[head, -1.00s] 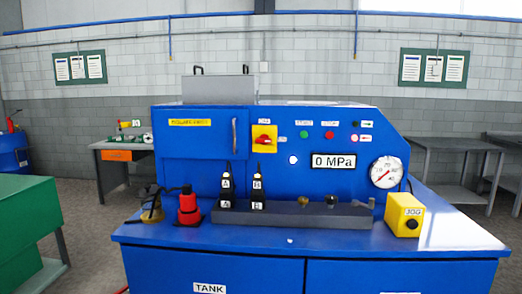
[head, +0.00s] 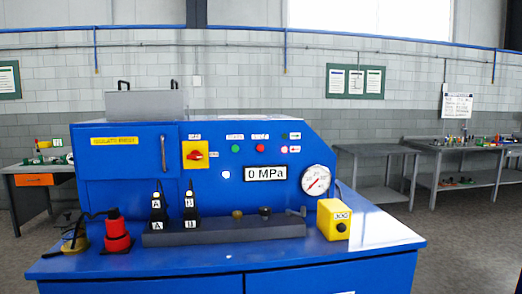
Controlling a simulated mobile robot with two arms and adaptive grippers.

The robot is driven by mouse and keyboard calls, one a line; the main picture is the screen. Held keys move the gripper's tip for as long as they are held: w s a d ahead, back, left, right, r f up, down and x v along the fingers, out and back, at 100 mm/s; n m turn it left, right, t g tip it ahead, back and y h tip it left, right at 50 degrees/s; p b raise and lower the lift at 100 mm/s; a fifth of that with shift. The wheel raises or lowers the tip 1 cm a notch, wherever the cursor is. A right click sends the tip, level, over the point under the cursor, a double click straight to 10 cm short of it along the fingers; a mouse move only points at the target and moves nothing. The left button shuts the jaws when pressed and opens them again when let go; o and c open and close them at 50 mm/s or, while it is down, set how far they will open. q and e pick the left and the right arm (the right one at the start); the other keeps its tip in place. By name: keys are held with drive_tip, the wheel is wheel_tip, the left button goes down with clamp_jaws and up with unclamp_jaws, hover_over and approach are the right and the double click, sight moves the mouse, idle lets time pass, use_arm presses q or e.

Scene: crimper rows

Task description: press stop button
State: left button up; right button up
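A blue machine (head: 110,158) stands in front of me with a panel of controls on its front. A small red round button (head: 260,148) sits on the panel, with a green round button (head: 235,148) to its left. Small labels above both are too blurred to read surely. A yellow plate with a red rotary switch (head: 195,155) is further left. A lit white button or lamp (head: 225,174) is below the green one. The display (head: 272,174) reads 0 MPa. Neither of my grippers is in view.
A yellow JOG box (head: 333,219), a dark rail (head: 225,231) and a red-black tool (head: 116,232) stand on the machine's blue deck (head: 205,258). A round gauge (head: 315,179) is at the panel's right. Grey tables (head: 380,150) stand behind on the right. Open floor lies at the right.

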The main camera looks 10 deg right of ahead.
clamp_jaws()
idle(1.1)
